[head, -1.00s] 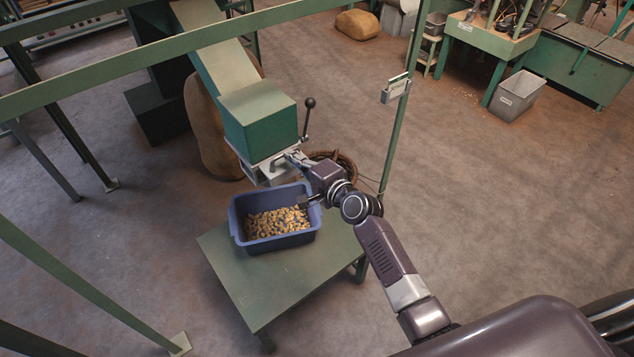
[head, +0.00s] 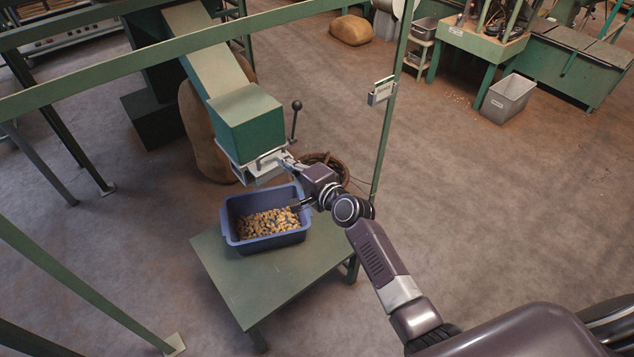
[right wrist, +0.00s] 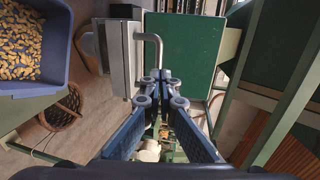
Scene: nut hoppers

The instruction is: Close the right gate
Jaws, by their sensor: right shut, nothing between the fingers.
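The green hopper (head: 245,122) stands over a blue bin of nuts. The metal gate (head: 262,172) with a bent bar handle (head: 268,157) sits below its mouth. In the right wrist view the grey gate housing (right wrist: 118,58) and its handle (right wrist: 157,46) are beside the green hopper wall (right wrist: 185,45). My right gripper (head: 284,157) is shut and empty, with its tips at the handle; I cannot tell whether they touch it. It also shows in the right wrist view (right wrist: 160,75). How far the gate stands open is unclear. My left gripper is out of view.
A black-knobbed lever (head: 295,118) rises beside the hopper. A green post (head: 386,130) stands to the right, and a wicker basket (head: 333,161) lies behind the gripper.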

